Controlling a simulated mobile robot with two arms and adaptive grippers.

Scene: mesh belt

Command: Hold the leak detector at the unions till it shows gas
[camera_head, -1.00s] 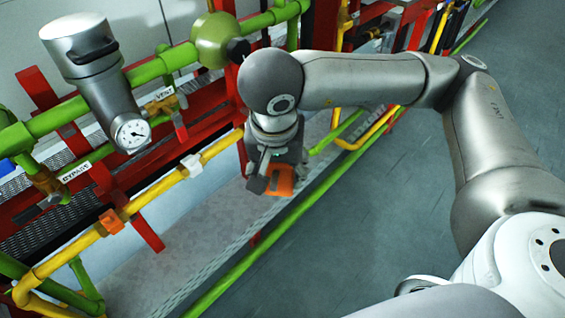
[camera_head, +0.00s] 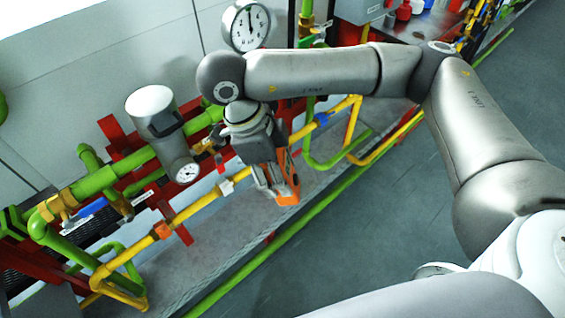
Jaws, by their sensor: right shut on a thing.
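My right gripper (camera_head: 272,187) is shut on an orange leak detector (camera_head: 287,188), which hangs in front of the yellow pipe. Its display cannot be read from here. The yellow pipe carries coloured fittings that look like the unions: a white one (camera_head: 227,187) just left of the gripper, an orange one (camera_head: 162,230) further left, and a blue one (camera_head: 321,118) to the upper right. The detector appears apart from the white fitting. The gripper and wrist hide part of the yellow pipe. My left gripper is not in view.
Green pipes (camera_head: 95,184) and a grey canister with a gauge (camera_head: 187,172) stand behind the yellow pipe. A large round dial (camera_head: 246,25) is at the top. A low green pipe (camera_head: 262,258) runs along the front. The grey floor (camera_head: 380,220) at right is open.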

